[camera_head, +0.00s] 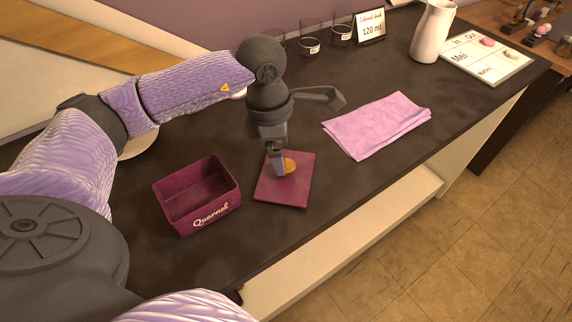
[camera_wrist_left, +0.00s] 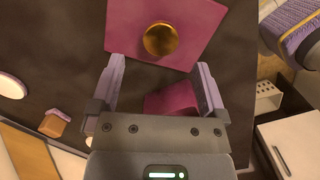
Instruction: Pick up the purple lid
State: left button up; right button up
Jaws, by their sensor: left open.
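The purple lid (camera_head: 283,191) is a flat square plate lying on the dark counter, with a round gold knob (camera_head: 290,166) on top. In the left wrist view the lid (camera_wrist_left: 195,22) and knob (camera_wrist_left: 160,39) are at the top. My left gripper (camera_head: 277,168) points down over the lid, a finger covering part of the knob. In the wrist view my left gripper (camera_wrist_left: 160,78) is open and empty, with the knob just beyond the fingertips, not between them. My right gripper is out of view.
An open purple box (camera_head: 197,196) marked "Quarnel" stands left of the lid. A folded pink cloth (camera_head: 377,124) lies to the right.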

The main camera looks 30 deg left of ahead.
aim_at(286, 165)
pick_arm(q)
jog(key=f, duration=0.3)
jog(key=d+f+b, duration=0.1)
jog(key=f, duration=0.1)
jog(key=shift+w+f, duration=0.1)
jog(key=shift+w, duration=0.2)
grip_shut()
